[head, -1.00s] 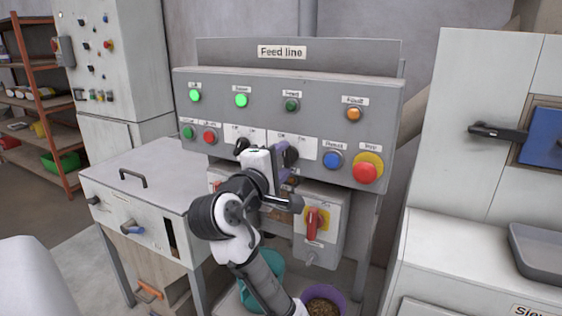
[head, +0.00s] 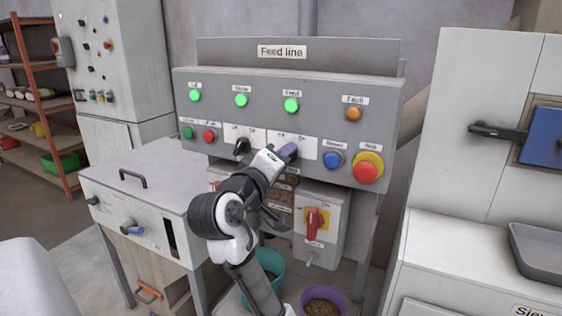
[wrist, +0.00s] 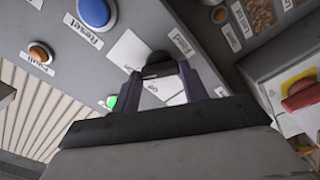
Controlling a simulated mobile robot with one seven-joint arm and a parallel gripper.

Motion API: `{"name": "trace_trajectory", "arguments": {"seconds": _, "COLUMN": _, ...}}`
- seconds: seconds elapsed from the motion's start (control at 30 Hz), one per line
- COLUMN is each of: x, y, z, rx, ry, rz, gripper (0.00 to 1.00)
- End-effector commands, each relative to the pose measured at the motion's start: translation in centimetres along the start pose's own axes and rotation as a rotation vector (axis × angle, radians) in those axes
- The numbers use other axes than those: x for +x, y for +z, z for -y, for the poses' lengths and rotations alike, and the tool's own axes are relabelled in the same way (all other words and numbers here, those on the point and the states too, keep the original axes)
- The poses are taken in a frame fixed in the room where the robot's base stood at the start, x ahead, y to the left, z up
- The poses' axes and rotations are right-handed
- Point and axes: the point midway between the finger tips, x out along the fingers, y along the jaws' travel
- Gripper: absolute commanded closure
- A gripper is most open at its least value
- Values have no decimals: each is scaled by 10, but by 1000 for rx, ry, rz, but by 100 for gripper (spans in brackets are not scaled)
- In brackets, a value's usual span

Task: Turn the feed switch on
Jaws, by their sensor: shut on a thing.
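The feed switch (wrist: 158,60) is a black rotary knob on the grey Feed line panel (head: 230,80). In the wrist view its dark top shows between my gripper's fingers. In the head view my gripper (head: 288,152) covers it, in front of the plate marked Off and On. My gripper (wrist: 170,85) is shut on the knob, and both fingers lie along its sides. The Feed lamp (head: 291,105) above the switch glows bright green. It also shows in the wrist view (wrist: 112,102).
A second black knob (head: 242,146) sits just left of my gripper. A blue Reset button (head: 333,160) and a large red stop button (head: 366,171) are to the right. A red-handled switch box (head: 314,222) hangs below.

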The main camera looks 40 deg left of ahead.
Motion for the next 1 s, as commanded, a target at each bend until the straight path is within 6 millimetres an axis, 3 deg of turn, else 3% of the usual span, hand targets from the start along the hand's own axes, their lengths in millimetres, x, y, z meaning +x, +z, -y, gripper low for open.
{"name": "trace_trajectory", "arguments": {"seconds": 0.43, "x": 0, "y": 0, "z": 1, "rx": 13, "ry": -2, "rz": 1, "gripper": 79}}
{"name": "trace_trajectory", "arguments": {"seconds": 0.47, "x": 0, "y": 0, "z": 1, "rx": 13, "ry": -2, "rz": 1, "gripper": 55}}
{"name": "trace_trajectory", "arguments": {"seconds": 0.6, "x": 0, "y": 0, "z": 1, "rx": 12, "ry": -2, "rz": 1, "gripper": 37}}
{"name": "trace_trajectory", "arguments": {"seconds": 1.0, "x": -7, "y": 0, "z": 1, "rx": 11, "ry": 0, "rz": -2, "gripper": 35}}
